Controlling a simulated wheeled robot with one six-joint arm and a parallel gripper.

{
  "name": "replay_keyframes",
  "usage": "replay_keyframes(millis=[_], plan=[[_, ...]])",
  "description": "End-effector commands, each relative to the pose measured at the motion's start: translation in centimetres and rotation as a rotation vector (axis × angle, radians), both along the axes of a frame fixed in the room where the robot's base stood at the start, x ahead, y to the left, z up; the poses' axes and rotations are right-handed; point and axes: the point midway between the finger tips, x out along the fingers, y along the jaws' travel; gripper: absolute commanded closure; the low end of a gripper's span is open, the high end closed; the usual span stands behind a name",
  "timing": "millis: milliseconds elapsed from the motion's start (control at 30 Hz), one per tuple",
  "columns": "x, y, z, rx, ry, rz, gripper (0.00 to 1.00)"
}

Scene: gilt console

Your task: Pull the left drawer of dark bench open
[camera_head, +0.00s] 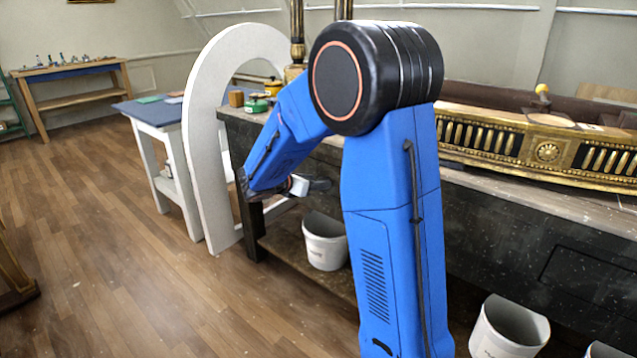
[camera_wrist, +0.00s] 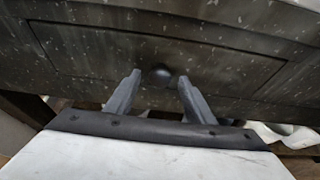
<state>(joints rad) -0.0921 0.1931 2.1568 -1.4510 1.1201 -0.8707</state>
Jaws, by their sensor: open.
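The dark bench (camera_head: 540,205) runs along the right side of the head view, with paint flecks on its front. Its left drawer (camera_wrist: 90,58) fills the upper part of the wrist view; its front looks flush with the bench. My gripper (camera_wrist: 158,88) is open, with one finger on each side of the knob in the picture. I cannot tell whether the fingertips reach around it. In the head view my gripper (camera_head: 318,186) is by the bench's left part, and my arm hides much of that front.
White buckets (camera_head: 325,245) (camera_head: 508,330) stand on the low shelf under the bench. A white arch panel (camera_head: 200,130) stands by the bench's left end. A gilt carved console piece (camera_head: 545,152) lies on the bench top.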

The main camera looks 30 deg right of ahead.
Motion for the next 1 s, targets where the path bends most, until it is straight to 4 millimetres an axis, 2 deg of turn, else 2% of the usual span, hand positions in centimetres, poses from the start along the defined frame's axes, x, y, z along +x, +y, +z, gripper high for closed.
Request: replay_keyframes(millis=[200,500,533,700,733,1000], plan=[[0.5,-1.5,-0.6,0.0,0.0,-0.001,0.51],[0.6,-1.6,-0.7,0.0,0.0,0.0,0.51],[0.6,-1.6,-0.7,0.0,0.0,0.0,0.54],[0.6,-1.6,-0.7,0.0,0.0,0.0,0.94],[0.6,-1.6,-0.7,0.0,0.0,0.0,1.0],[0.3,-0.9,-0.7,0.0,0.0,0.001,1.0]])
